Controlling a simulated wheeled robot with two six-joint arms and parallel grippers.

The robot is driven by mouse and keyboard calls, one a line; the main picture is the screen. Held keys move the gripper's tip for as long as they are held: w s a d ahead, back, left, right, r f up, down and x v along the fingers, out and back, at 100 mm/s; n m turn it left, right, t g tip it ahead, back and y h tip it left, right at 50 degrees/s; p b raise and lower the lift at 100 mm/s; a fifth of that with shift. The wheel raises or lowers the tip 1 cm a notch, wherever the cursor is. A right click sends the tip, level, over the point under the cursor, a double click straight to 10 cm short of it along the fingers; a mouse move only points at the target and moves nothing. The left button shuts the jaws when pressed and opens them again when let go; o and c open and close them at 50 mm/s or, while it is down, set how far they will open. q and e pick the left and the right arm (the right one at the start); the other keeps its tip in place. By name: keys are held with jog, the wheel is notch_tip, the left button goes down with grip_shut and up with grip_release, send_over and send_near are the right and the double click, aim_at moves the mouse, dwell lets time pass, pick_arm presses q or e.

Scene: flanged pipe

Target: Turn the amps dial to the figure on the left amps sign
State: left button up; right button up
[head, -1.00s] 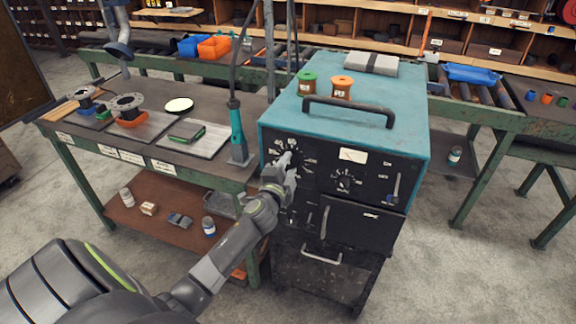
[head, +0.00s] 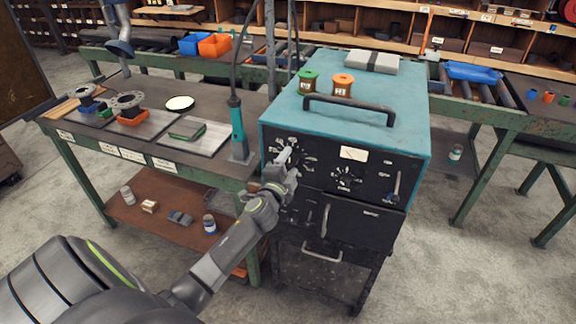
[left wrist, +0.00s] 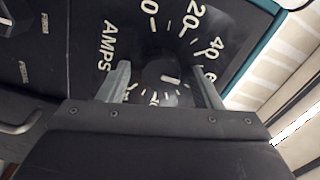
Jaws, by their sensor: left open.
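The amps dial (left wrist: 168,88) is a dark knob with a white mark, on the black front of the teal-topped machine (head: 340,110). In the left wrist view, the word AMPS and the figures 20 and 40 show around it. My left gripper (left wrist: 162,84) is open, with one finger on each side of the dial; I cannot tell whether they touch it. In the head view my left gripper (head: 285,158) is at the upper left of the machine's front and partly hides the dial. I cannot make out which sign is the left amps sign. My right gripper is not in view.
A second dial (head: 346,178) and a lever (head: 396,186) are to the right on the panel. A green spool (head: 308,83) and an orange spool (head: 343,86) stand on top, behind the black handle (head: 350,107). A teal tool (head: 237,133) stands on the bench just left.

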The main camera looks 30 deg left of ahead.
pick_arm(q)
jog(key=b+v, duration=0.2)
jog(key=v, duration=1.5)
jog(key=shift+s, duration=0.2)
jog(key=shift+a, duration=0.1)
jog(key=s+a+f+n+g+h, duration=0.1)
jog(key=s+f+n+g, duration=0.25)
jog(key=f, duration=1.25)
jog(key=s+f+n+g+h, duration=0.15)
jog(key=s+f+g, duration=0.25)
jog(key=f, duration=1.2)
jog(key=s+d+f+n+g, duration=0.2)
jog(key=s+f+n+g, duration=0.2)
jog(key=s+f, duration=0.6)
jog(key=s+d+f+n+g, duration=0.2)
jog(key=s+f+n+g, duration=0.2)
jog(key=s+f, duration=0.6)
jog(key=s+h, duration=0.1)
jog(key=s, duration=0.8)
jog(key=shift+d+f+g, duration=0.15)
jog(key=shift+f+g, duration=0.1)
jog(key=shift+g, duration=0.1)
